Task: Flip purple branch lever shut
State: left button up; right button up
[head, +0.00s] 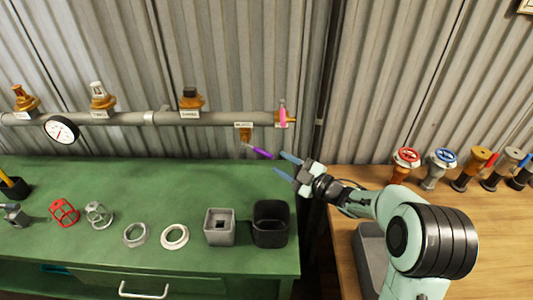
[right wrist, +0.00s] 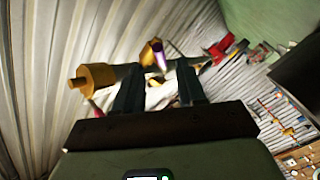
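The purple lever (head: 261,153) sticks out down and to the right from a small brass branch valve (head: 245,135) under the right part of the grey pipe. My right gripper (head: 281,165) is just right of the lever's tip, its two blue-tinted fingers apart and pointing left at it. In the right wrist view the fingers (right wrist: 158,82) are spread, with the purple lever (right wrist: 160,58) showing beyond the gap between them. I see no contact with the lever. My left gripper is not in view.
A pink lever (head: 283,115) sits on the pipe's end fitting, above my right gripper. The grey pipe (head: 210,118) runs along the corrugated wall. A black square bin (head: 270,223) and a grey box (head: 219,240) stand on the green bench below. Several valves line the wooden bench at right.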

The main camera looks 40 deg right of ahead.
aim_at(269, 156)
jog(key=x, duration=0.7)
jog(key=shift+d, duration=0.1)
grip_shut()
